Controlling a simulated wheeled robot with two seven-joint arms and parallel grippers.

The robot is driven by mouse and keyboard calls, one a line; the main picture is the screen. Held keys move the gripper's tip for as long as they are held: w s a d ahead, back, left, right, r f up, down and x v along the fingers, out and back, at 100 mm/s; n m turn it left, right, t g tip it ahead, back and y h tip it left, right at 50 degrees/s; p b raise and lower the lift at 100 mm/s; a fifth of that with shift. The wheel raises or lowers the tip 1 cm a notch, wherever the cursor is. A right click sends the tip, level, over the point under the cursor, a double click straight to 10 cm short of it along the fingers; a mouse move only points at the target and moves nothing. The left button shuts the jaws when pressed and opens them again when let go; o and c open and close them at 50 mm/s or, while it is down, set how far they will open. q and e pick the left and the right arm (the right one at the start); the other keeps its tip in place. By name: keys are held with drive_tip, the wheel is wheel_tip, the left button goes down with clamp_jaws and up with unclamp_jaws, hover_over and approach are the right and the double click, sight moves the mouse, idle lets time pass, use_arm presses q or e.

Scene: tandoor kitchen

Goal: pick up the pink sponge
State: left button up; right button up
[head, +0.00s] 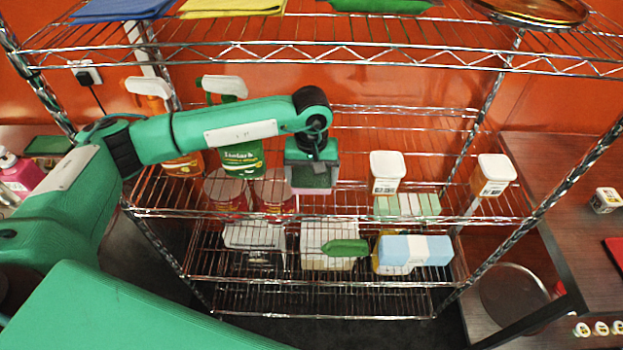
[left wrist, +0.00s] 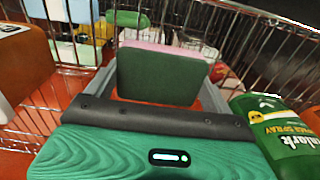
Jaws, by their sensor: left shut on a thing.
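The pink sponge (left wrist: 170,48) has a dark green scouring face that fills most of its side in the left wrist view. It sits between the two fingers of my left gripper (left wrist: 158,82), which is shut on it. In the head view the sponge (head: 312,190) shows as a small pinkish strip under the left gripper (head: 312,172), over the middle shelf of the wire rack. I cannot tell whether the sponge touches the shelf. My right gripper is not in view.
A green spray bottle (head: 241,150) and an orange one (head: 182,163) stand left of the gripper. White-lidded tubs (head: 387,172) and (head: 495,174) stand to its right. The upper wire shelf (head: 330,53) runs above. Packs and a green item (head: 347,247) lie lower.

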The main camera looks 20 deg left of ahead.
sight(312, 176)
use_arm(q)
drive_tip(key=shift+r, duration=0.1)
drive_tip(key=shift+r, duration=0.3)
wheel_tip(312, 176, up, 8)
drive_tip(key=b, duration=0.3)
drive_tip(key=shift+r, duration=0.6)
